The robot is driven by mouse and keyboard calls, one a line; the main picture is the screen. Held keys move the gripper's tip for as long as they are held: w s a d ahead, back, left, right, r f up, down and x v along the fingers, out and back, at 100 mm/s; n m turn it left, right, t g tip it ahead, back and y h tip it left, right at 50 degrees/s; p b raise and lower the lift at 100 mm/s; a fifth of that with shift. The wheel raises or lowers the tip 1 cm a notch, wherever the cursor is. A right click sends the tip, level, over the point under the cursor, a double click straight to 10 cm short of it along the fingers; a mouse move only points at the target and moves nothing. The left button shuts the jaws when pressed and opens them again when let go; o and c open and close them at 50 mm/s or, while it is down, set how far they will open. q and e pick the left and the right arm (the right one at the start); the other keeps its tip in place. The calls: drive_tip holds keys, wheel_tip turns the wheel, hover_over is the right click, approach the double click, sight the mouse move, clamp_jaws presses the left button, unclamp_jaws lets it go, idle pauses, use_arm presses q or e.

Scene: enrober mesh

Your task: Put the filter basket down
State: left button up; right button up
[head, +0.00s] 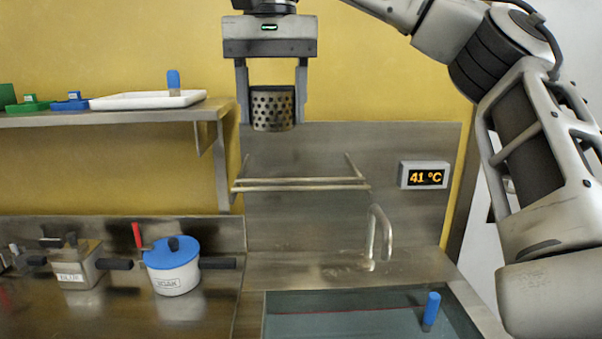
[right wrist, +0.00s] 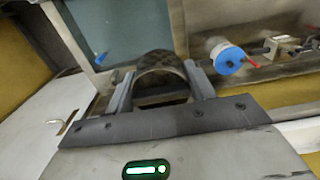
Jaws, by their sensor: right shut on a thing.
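The filter basket (head: 272,110) is a dark metal cylinder full of round holes. In the head view my right gripper (head: 272,118) points down and is shut on it, with one finger on each side. The basket hangs in the air in front of the back wall, above the rail rack (head: 300,185). In the right wrist view the basket (right wrist: 160,70) sits between the fingers of my right gripper (right wrist: 160,82), its rim curved toward the camera. My left gripper is in neither view.
A water-filled sink (head: 350,318) with a blue-handled tool (head: 431,310) lies at the lower right, behind it a tap (head: 376,235). A blue-lidded pot (head: 172,270) and a square metal pan (head: 78,272) stand on the left counter. A shelf (head: 110,117) holds a white tray (head: 150,100).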

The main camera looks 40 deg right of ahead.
drive_tip(key=w+d+f, duration=0.6)
drive_tip(key=d+f, duration=0.4)
drive_tip(key=f, duration=0.2)
drive_tip(key=shift+d+f, duration=0.2)
drive_tip(key=shift+d, duration=0.2)
drive_tip(key=shift+w+f, duration=0.1)
drive_tip(key=o, duration=1.1)
wheel_tip(320, 180, up, 12)
drive_tip(key=shift+r, duration=0.15)
